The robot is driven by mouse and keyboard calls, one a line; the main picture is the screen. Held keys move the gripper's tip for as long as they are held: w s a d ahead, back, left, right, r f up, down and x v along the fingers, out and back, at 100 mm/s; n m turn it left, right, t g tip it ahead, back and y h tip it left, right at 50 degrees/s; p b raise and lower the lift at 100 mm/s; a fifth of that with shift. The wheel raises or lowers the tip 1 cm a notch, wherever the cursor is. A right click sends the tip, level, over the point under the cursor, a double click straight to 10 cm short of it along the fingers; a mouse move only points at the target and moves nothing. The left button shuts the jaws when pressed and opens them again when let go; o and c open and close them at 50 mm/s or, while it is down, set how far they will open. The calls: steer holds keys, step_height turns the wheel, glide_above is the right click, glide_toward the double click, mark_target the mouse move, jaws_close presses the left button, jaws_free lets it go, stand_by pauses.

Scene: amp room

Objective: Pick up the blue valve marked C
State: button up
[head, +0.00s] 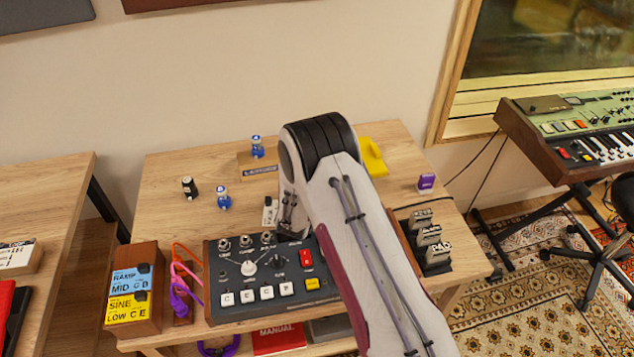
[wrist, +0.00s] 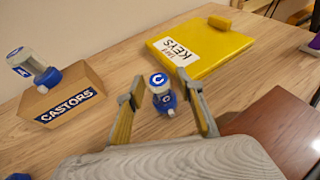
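The blue valve marked C (wrist: 163,92) stands upright on the table in the wrist view, with a white C on its blue top and a clear section below it. My gripper (wrist: 160,78) is open, with one finger on each side of the valve in the picture. I cannot tell whether either finger touches it. In the head view my arm hides the gripper's fingers and this valve.
Another blue valve (head: 257,147) is on the cardboard CASTORS box (wrist: 70,106). A blue valve (head: 222,197) and a black one (head: 189,187) stand at left. A yellow KEYS case (wrist: 205,45) lies behind the C valve. A control box (head: 262,290) sits in front.

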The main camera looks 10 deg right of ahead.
steer(key=c, duration=0.7)
steer(key=shift+r, duration=0.2)
steer(key=shift+r, duration=4.8)
